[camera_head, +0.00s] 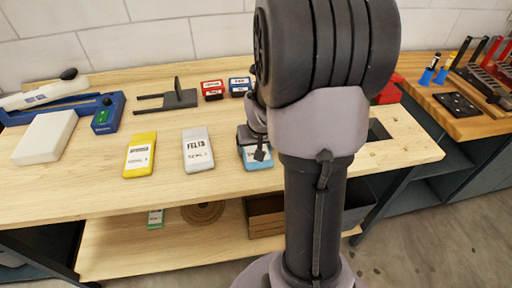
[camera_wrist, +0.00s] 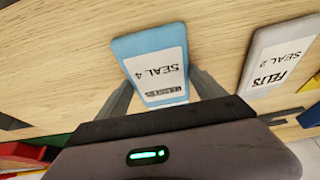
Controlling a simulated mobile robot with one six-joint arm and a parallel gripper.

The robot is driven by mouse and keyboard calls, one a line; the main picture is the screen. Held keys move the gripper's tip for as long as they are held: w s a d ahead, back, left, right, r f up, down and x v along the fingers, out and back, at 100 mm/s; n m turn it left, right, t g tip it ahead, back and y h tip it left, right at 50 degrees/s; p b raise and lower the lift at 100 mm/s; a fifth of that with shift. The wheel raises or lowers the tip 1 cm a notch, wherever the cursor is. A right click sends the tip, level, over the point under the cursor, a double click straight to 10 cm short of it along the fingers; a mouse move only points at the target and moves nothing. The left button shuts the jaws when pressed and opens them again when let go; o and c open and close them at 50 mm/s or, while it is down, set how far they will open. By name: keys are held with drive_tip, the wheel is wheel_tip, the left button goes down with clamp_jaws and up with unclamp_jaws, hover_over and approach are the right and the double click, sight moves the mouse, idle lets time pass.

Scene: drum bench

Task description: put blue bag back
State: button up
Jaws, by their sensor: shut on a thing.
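The blue bag (camera_head: 260,162) is a flat light-blue packet on the wooden bench, partly hidden by my arm in the head view. In the wrist view the blue bag (camera_wrist: 150,55) shows a white label reading "SEAL 4". My gripper (camera_head: 256,150) is over it, pointing down. In the wrist view my gripper (camera_wrist: 163,88) has one finger on each side of the bag and is shut on it. The bag looks to be at or very near the bench top; I cannot tell whether it touches.
A grey bag (camera_head: 198,150) marked "FELTS" and a yellow bag (camera_head: 139,155) lie to the left. A black stand (camera_head: 180,98), a red box (camera_head: 212,90) and a blue box (camera_head: 239,87) stand behind. A dark opening (camera_head: 378,131) is at right. Bare wood lies in front.

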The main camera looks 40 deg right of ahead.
drive_tip(key=o, duration=1.5)
drive_tip(key=shift+o, duration=0.2)
drive_tip(key=shift+r+p, duration=0.25)
drive_tip(key=shift+p, duration=0.1)
drive_tip(key=p+v, duration=0.5)
drive_tip(key=v, duration=0.7)
drive_tip(key=s+a+r+y, duration=0.1)
drive_tip(key=s+a+r, duration=0.2)
drive_tip(key=a, duration=0.5)
drive_tip(key=s+a+r+n+t+y, duration=0.1)
drive_tip(key=s+a+r, duration=0.3)
drive_tip(key=a, duration=0.5)
drive_tip(key=s+a+r+n+t+y, duration=0.1)
drive_tip(key=s+a+r+y, duration=0.1)
drive_tip(key=a, duration=0.7)
drive_tip(key=shift+s+a+r, duration=0.25)
drive_tip(key=shift+s+r, duration=0.55)
drive_tip(key=shift+s, duration=0.2)
